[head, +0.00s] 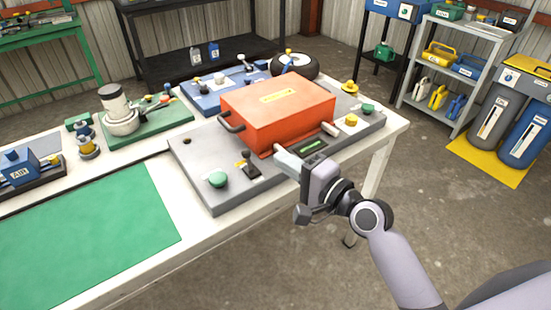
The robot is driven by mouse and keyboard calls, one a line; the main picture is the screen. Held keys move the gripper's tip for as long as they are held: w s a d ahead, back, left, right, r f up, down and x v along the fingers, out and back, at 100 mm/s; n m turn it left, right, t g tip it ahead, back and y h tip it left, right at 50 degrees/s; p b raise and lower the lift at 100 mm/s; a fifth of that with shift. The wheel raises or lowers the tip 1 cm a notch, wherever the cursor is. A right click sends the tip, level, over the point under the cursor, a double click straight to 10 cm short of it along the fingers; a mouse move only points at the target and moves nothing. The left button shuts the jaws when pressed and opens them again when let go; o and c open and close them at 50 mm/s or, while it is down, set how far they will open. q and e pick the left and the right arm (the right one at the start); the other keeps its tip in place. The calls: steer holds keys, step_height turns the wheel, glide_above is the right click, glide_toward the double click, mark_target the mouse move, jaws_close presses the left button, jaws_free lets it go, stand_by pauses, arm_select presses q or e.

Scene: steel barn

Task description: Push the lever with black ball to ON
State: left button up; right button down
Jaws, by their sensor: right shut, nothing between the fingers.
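A small lever with a black ball (246,154) stands on a dark base plate near the front of the grey panel (196,166). Its ON and OFF marks are too small to read. My right gripper (281,151) is shut and empty, a little to the right of the lever and apart from it in the picture. Its fingers point left beside the front of the orange box (278,118) and a dark strip with a green display (313,145). My left gripper is not in view.
A green button (218,180) is left of the lever. The orange box, with handles, takes up the panel's middle. A yellow knob (351,121) is at its right. Blue (205,98) and green (150,131) boards stand behind. The green mat (90,235) is clear.

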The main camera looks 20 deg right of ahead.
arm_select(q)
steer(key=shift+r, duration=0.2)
arm_select(e)
steer(key=shift+s+d+r, duration=0.4)
steer(key=shift+s, duration=0.25)
steer(key=shift+s+d+r, duration=0.35)
steer(key=shift+s+r, duration=0.05)
steer(key=shift+s, duration=0.2)
steer(key=shift+s+d+r, duration=0.4)
steer(key=shift+s, duration=0.25)
steer(key=s+d+f+n+g+h, duration=0.1)
steer(key=s+f+n+h, duration=0.1)
steer(key=s+f+n, duration=0.3)
steer(key=s+d+f+n+g+h, duration=0.1)
steer(key=s+f+n, duration=0.3)
steer(key=f, duration=0.8)
steer(key=s+d+f+n+g+h, duration=0.1)
steer(key=s+f+n+g+h, duration=0.2)
steer(key=s+f+n, duration=0.2)
step_height(320, 180, down, 4)
steer(key=s, duration=0.2)
steer(key=shift+s+n, duration=0.3)
steer(key=shift+s, duration=0.1)
steer(key=shift+d+r, duration=0.1)
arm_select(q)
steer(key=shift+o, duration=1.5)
